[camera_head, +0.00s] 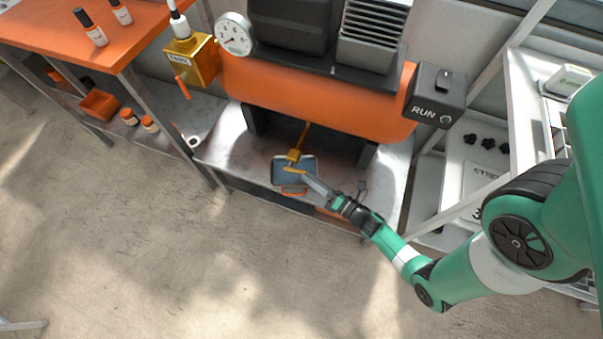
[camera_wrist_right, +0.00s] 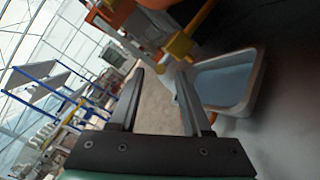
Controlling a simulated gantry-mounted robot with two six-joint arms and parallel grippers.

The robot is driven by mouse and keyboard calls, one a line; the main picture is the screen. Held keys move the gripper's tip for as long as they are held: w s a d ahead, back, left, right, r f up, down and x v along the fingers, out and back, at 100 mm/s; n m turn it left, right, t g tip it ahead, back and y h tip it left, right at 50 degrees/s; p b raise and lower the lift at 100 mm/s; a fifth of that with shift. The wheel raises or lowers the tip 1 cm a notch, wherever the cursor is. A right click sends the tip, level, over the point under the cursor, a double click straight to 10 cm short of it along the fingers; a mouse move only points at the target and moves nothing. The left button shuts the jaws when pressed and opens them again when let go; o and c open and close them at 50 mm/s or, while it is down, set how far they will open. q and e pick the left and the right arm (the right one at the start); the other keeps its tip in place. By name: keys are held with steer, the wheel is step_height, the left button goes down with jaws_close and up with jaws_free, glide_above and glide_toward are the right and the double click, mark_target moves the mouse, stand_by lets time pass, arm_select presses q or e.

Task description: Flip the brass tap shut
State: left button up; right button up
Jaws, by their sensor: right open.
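The brass tap (camera_head: 293,155) hangs on a thin brass pipe below the orange tank, with a yellow lever (camera_head: 294,171) at its lower end. The tap also shows in the right wrist view (camera_wrist_right: 179,45), just beyond the fingertips and slightly right of them. A grey tray (camera_head: 276,174) with a bluish inside lies below the tap; it also shows in the wrist view (camera_wrist_right: 257,82). My right gripper (camera_head: 307,179) is beside the lever over the tray; in the wrist view its fingers (camera_wrist_right: 160,76) are apart with nothing between them. Contact with the lever cannot be told. My left gripper is out of view.
The orange tank (camera_head: 310,98) and its legs stand close above and behind the tap. A black RUN box (camera_head: 436,95) is at the right. A yellow box (camera_head: 192,62) with an orange lever and a gauge (camera_head: 235,34) are at the left. The floor in front is clear.

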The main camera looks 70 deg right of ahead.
mark_target(301, 171)
steer(key=x, duration=0.4)
steer(key=shift+w+b, duration=0.1)
steer(key=shift+b, duration=0.25)
jaws_close()
